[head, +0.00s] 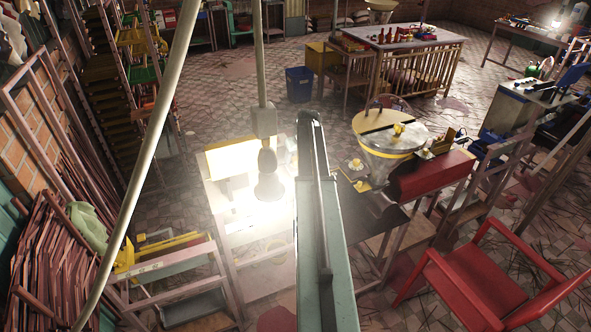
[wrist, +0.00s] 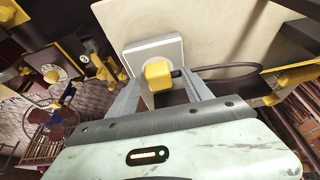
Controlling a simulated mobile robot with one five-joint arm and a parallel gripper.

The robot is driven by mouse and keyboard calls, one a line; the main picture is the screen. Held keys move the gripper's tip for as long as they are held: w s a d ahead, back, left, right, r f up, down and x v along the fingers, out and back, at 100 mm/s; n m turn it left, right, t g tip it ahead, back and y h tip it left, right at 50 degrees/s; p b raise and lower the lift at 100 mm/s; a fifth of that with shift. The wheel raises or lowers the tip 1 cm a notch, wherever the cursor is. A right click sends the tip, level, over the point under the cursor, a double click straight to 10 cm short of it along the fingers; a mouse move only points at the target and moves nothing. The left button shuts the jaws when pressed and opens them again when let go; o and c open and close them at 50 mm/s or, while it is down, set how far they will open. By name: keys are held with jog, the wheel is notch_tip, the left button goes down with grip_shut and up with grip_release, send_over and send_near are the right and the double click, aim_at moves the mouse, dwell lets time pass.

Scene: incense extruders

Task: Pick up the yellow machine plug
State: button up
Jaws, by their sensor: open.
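The yellow machine plug (wrist: 158,74) shows in the wrist view as a small block on a white square socket plate (wrist: 141,52). The plate is on a pale panel. My gripper (wrist: 159,88) is open, with one finger to the left of the plug and one to its right. Gaps show between the plug and the fingers; I cannot tell how far the tips reach past it. In the head view the plug and my gripper cannot be made out; my arm and lamp glare cover that area.
A dark cable (wrist: 225,72) runs beside the plate on the right. In the head view a glowing hanging bulb (head: 268,180) is left of my arm. A machine with a round hopper (head: 390,140) and a red chair (head: 480,275) stand at right. Tiled floor is open farther back.

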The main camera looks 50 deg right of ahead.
jog(key=shift+f, duration=0.1)
grip_shut()
dwell(1.3)
